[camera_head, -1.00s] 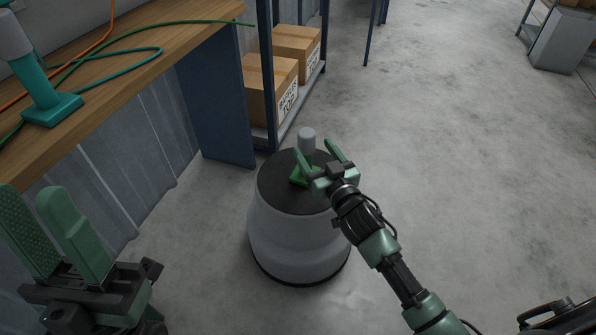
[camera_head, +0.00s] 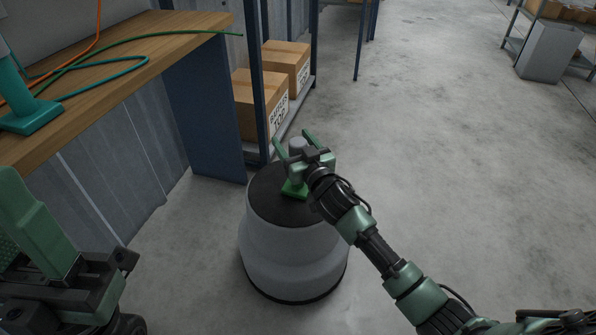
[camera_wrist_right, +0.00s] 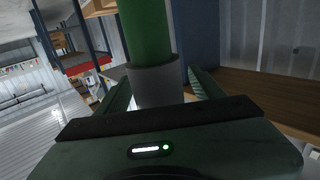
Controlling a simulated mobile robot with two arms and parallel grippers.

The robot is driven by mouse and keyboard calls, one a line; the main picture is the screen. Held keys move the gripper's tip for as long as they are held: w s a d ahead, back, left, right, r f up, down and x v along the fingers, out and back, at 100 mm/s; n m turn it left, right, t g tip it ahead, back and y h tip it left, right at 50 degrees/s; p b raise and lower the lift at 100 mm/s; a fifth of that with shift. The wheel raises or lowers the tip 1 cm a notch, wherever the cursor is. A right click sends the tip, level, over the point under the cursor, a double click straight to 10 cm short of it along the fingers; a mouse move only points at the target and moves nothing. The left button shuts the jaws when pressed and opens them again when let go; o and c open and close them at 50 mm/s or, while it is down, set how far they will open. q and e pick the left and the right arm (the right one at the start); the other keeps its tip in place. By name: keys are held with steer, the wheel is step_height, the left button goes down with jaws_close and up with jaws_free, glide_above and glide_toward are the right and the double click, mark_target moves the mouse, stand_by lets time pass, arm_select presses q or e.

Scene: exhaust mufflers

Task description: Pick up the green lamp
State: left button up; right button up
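In the right wrist view the lamp's green stem (camera_wrist_right: 145,30) and grey part (camera_wrist_right: 156,84) sit between the two fingers, with gaps on both sides. My left gripper (camera_head: 20,215) is open and empty at the left edge, partly cut off.
A wooden workbench (camera_head: 130,75) at the left holds a teal lamp (camera_head: 30,115) and several cables. Behind the drum, a blue shelf rack (camera_head: 254,80) holds cardboard boxes (camera_head: 262,100).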

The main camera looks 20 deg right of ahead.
jaws_close()
steer(key=shift+r, duration=0.1)
